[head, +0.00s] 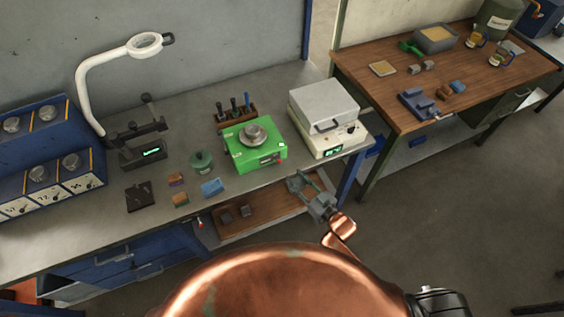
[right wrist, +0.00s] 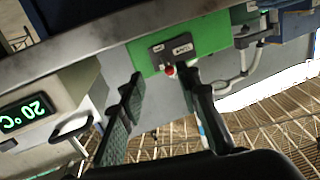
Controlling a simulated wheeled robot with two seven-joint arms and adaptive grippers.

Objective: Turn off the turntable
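The turntable (head: 241,155) is a bright green box with a round metal disc (head: 254,134) on top, standing on the grey workbench. A small red-tipped switch (head: 280,160) sits on its front face. In the right wrist view, the green front (right wrist: 208,36) carries a dark labelled plate with the red switch knob (right wrist: 169,71). My right gripper (head: 300,182) is in front of the bench edge, open and empty. In the right wrist view, its two fingers (right wrist: 161,82) are apart, with the red knob seen between their tips; contact is not visible. My left gripper is out of view.
A pale furnace box (head: 328,106) with a green display stands right of the turntable; the display reads 20 °C in the right wrist view (right wrist: 28,113). A tool rack (head: 236,117) stands behind, a green pot (head: 202,162) to the left. A lower shelf (head: 262,212) lies beneath.

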